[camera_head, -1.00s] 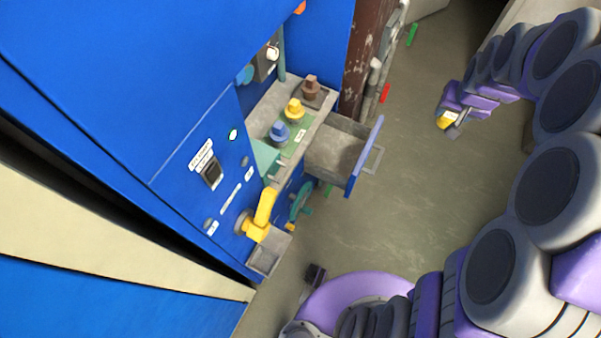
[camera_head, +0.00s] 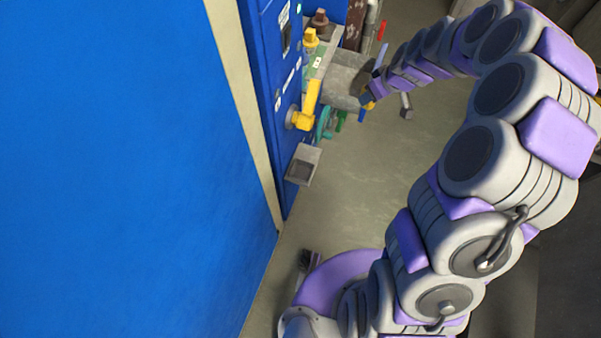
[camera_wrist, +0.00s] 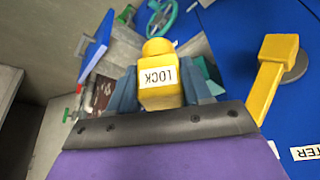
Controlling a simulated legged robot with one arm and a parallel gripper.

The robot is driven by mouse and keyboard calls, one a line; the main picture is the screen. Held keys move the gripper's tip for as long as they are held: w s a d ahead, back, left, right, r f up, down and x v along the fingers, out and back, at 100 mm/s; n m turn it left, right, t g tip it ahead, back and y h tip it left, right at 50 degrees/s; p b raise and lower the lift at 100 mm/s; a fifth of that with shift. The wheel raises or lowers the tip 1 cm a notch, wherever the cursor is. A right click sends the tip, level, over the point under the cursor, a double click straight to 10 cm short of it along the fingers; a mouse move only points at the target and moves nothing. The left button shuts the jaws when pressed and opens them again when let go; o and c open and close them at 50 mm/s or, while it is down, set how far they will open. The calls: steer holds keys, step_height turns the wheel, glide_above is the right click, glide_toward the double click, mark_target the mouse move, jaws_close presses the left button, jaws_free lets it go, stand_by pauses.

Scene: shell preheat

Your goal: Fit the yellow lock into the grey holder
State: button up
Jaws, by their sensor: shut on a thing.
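The yellow lock (camera_wrist: 158,88), a block with a rounded end and a white label reading LOCK upside down, sits between the bluish fingers of my gripper (camera_wrist: 162,92) in the wrist view. My gripper is shut on it. In the head view my gripper (camera_head: 369,100) is by the grey drawer area, and only a little yellow of the lock shows there. A grey open box (camera_head: 311,155) is on the blue cabinet below a yellow handle; it appears empty and the lock is well apart from it. I cannot tell whether this box is the grey holder.
The yellow handle (camera_head: 310,105) sticks out of the blue cabinet (camera_head: 130,170), and shows at right in the wrist view (camera_wrist: 275,75). A teal wheel (camera_head: 324,124) is near it. A grey drawer (camera_head: 340,82) juts out. The floor (camera_head: 385,170) between cabinet and arm is clear.

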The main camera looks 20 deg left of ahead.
steer(key=s+a+f+n+g+y+b, duration=0.1)
steer(key=s+a+f+n+g, duration=0.1)
steer(key=f+n, duration=0.65)
steer(key=s+a+f+n+g+b, duration=0.1)
steer(key=a+f+n+g, duration=0.15)
steer(key=f, duration=1.15)
steer(key=shift+n, duration=0.4)
steer(key=s+a, duration=0.3)
steer(key=s+a+f+b, duration=0.1)
steer(key=s+a, duration=0.3)
steer(key=s+a+b, duration=0.1)
steer(key=s+a, duration=0.2)
steer(key=a, duration=0.1)
steer(key=shift+s+f, duration=0.15)
steer(key=shift+s+a+f+b, duration=0.15)
steer(key=shift+f+b, duration=0.4)
steer(key=shift+f, duration=1.2)
steer(key=shift+f, duration=0.3)
steer(key=o, duration=1.2)
steer(key=shift+r, duration=0.1)
